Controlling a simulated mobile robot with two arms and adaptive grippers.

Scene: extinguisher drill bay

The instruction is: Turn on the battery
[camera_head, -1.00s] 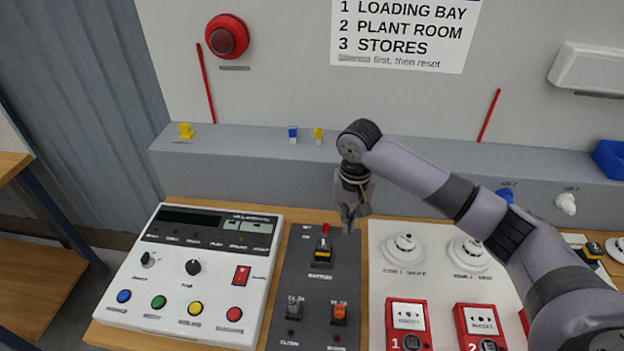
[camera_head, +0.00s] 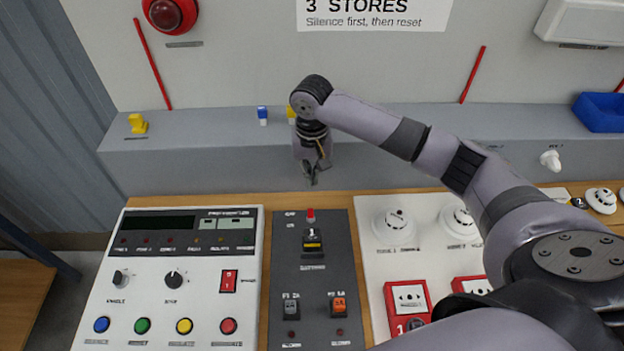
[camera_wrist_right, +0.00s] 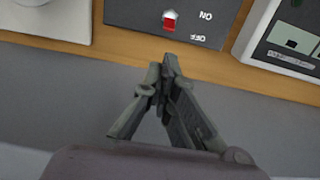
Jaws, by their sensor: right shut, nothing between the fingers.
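The battery switch (camera_head: 312,243), with a yellow and black body, sits on the upper part of a dark panel (camera_head: 285,270). A small red-tipped lever (camera_head: 310,214) stands above it, about level with the upper of two small labels. In the right wrist view the red tip (camera_wrist_right: 169,22) shows beside ON and OFF, which read upside down. My right gripper (camera_head: 313,180) is shut and empty, pointing down behind the panel's back edge, apart from the lever. Its fingertips (camera_wrist_right: 168,62) meet just short of the panel in the wrist view. My left gripper is not in view.
A white control panel (camera_head: 140,262) with coloured buttons stands left of the dark panel. A white board with detectors (camera_head: 394,222) and red call points (camera_head: 408,299) is on the right. A grey ledge (camera_head: 215,150) runs behind.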

